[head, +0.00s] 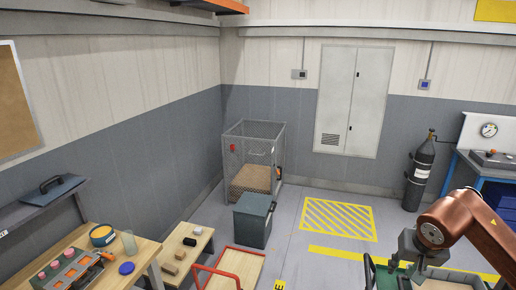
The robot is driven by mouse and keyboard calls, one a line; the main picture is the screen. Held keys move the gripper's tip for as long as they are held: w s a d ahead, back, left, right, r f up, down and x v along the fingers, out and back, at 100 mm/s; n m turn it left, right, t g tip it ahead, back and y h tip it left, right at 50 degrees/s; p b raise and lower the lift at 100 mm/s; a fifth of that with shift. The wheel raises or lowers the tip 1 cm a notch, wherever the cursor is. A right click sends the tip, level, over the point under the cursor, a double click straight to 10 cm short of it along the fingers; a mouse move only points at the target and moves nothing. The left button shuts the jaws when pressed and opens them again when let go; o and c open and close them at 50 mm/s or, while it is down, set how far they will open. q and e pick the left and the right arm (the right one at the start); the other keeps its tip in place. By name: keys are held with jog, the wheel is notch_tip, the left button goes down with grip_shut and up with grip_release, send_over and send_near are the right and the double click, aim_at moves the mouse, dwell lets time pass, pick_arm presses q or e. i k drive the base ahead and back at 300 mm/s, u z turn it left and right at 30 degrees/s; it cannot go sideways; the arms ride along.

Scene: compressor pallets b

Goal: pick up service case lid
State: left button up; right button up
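A dark flat lid-like panel with a raised handle (52,190) lies on the grey wall shelf at the left; it looks like the service case lid. My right gripper (412,260) is at the lower right, on the far side of the picture from that panel. It points down, and its fingertips are not clear enough to tell whether they are open or shut. My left gripper is not in view.
A wooden bench (135,268) at lower left holds a tool tray (72,272), a round tub (103,235) and a blue disc (127,268). A low wooden table (190,252), red-framed cart (240,262), dark bin (253,222) and mesh cage (262,150) stand nearby.

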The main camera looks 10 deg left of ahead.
aim_at(52, 189)
jog(key=u, duration=0.25)
jog(key=i, duration=1.6)
jog(key=u, duration=1.3)
jog(key=i, duration=0.95)
jog(key=u, duration=1.55)
jog(key=i, duration=1.05)
jog(key=u, duration=0.15)
